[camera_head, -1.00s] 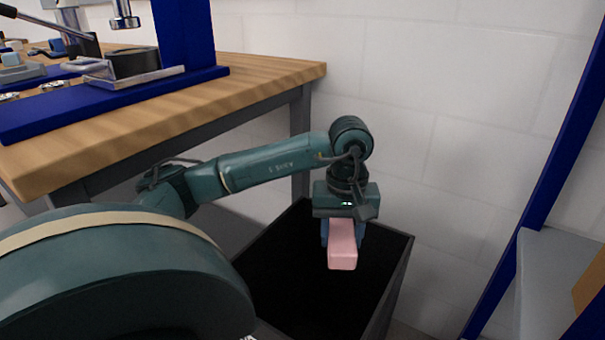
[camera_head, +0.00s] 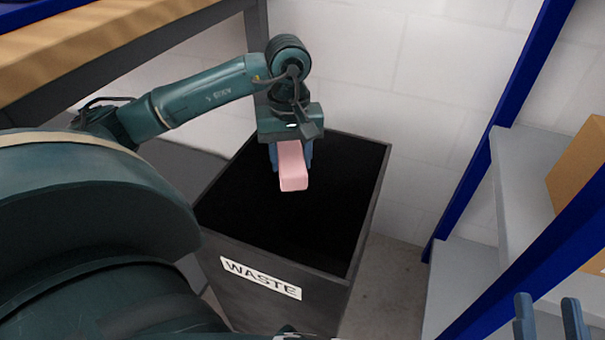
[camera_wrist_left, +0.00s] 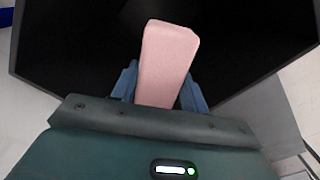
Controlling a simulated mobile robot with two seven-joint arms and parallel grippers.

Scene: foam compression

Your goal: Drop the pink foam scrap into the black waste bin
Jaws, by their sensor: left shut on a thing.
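The pink foam scrap (camera_head: 293,172) is a small block held over the black waste bin (camera_head: 366,225). My left gripper (camera_head: 290,158) points down above the bin opening, its blue fingers shut on the scrap. In the left wrist view the scrap (camera_wrist_left: 166,58) sticks out between the fingers (camera_wrist_left: 159,92), with the dark bin interior (camera_wrist_left: 80,45) behind it. The bin bears a white WASTE label (camera_head: 261,277); its inside is too dark to make out. My right gripper (camera_head: 549,318) shows only its two blue fingertips at the lower right, apart and empty.
A wooden workbench (camera_head: 95,45) stands at the upper left. A blue-framed shelf (camera_head: 515,175) with a cardboard box (camera_head: 582,170) stands at the right. A white block wall (camera_head: 430,90) is behind the bin, with bare floor (camera_head: 385,275) between bin and shelf.

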